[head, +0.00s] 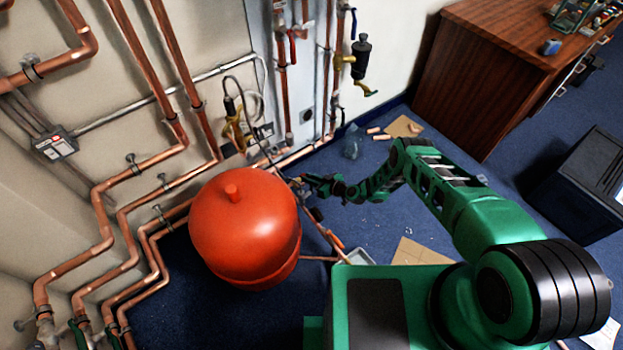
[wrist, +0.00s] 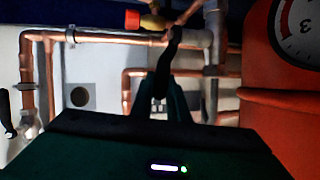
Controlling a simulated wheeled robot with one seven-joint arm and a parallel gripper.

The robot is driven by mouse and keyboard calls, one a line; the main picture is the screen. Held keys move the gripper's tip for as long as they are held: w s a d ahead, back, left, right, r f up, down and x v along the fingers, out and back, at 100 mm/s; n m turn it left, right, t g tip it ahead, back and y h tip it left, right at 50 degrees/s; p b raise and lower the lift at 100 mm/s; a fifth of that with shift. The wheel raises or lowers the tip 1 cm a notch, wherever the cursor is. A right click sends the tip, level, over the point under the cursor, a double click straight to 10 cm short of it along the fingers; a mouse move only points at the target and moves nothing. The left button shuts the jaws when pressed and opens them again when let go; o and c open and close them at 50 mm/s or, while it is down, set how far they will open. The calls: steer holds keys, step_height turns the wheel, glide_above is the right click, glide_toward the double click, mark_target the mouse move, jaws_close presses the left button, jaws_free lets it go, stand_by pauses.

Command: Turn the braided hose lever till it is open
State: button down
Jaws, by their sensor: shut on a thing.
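My gripper (head: 303,183) reaches past the right side of the red tank, close to the pipes near the wall. In the wrist view my gripper (wrist: 163,98) has its two dark fingers close together, shut on a dark lever (wrist: 172,48). The lever runs up from between the fingers to a pipe fitting with brass (wrist: 152,22) and a red-orange cap (wrist: 132,19). A thin dark hose (head: 265,145) runs down the wall toward my gripper in the head view. The lever is too small in the head view to tell its angle.
The red tank (head: 245,225) stands just left of my gripper; a dial gauge (wrist: 297,30) shows at the wrist view's right. Copper pipes (head: 130,265) line the wall. A wooden cabinet (head: 485,75) and a dark box (head: 585,190) stand right. Cardboard (head: 418,252) lies on blue floor.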

steer(key=shift+d, duration=0.3)
steer(key=c, duration=1.7)
jaws_free()
steer(key=shift+a, duration=0.1)
steer(key=shift+s, duration=0.1)
steer(key=v, duration=1)
steer(key=shift+s+d, duration=0.15)
steer(key=shift+d, duration=0.2)
